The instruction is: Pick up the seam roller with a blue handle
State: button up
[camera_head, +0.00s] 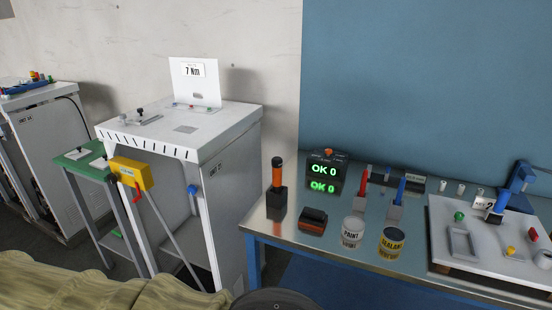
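A blue upright handle (400,188) stands in a small grey block on the metal-topped workbench (262,232). It looks like the blue-handled seam roller; any roller end is hidden or too small to tell. A similar red handle (363,183) stands in another grey block just to its left. My gripper is not in view.
An orange-and-black tool (277,175), a counter reading "OK 0" (324,170), a paint can (353,231) and a sealant can (391,241) surround the handles. A white board (455,215) with small parts lies right. A white cabinet (178,140) stands left.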

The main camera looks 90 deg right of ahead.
aim_at(499, 205)
jog(key=z, duration=3.35)
